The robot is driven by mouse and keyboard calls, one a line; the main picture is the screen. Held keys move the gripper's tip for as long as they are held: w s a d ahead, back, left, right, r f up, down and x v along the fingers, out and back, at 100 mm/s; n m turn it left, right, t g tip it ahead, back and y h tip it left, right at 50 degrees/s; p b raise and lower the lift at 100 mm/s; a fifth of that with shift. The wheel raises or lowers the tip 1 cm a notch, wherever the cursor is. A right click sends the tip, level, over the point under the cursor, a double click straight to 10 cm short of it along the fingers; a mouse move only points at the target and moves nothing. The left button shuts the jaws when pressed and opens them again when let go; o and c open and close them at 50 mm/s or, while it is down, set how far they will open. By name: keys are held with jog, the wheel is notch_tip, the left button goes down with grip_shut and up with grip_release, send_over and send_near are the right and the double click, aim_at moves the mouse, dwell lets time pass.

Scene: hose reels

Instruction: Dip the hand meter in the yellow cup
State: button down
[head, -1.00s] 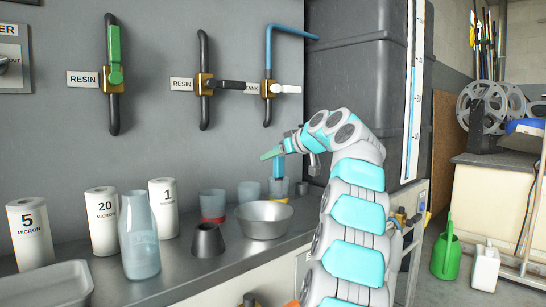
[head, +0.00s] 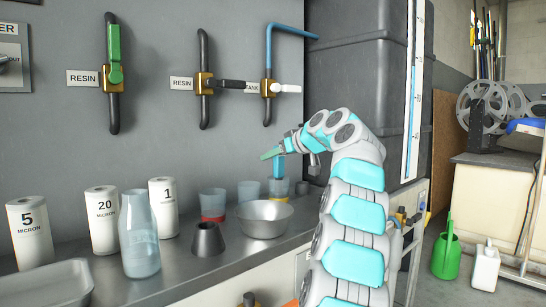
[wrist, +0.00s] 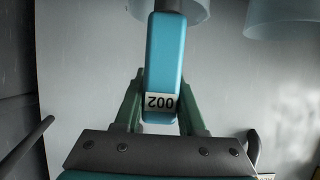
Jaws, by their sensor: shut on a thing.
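The hand meter (head: 278,167) is a slim blue block, upright at the far end of the counter. In the wrist view the hand meter (wrist: 164,55) has a white number label and a dark tip at the top edge. My gripper (head: 273,153) is shut on it; green fingers press both sides in the wrist view (wrist: 160,82). The yellow cup (head: 280,196) is clear with a yellow lower part, directly below the meter. The meter's lower end overlaps the cup's rim in the head view; I cannot tell how deep it is.
A red-banded cup (head: 212,207) and a bluish clear cup (head: 247,190) stand left of the yellow cup. A metal bowl (head: 264,222) and dark funnel (head: 208,239) stand in front. A bottle (head: 139,238) and white filter cartridges (head: 103,220) are left. Valve pipes (head: 268,80) line the wall.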

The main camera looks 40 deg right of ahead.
notch_tip(320, 180, up, 10)
jog(key=p, duration=0.9)
dwell(0.6)
dwell(0.7)
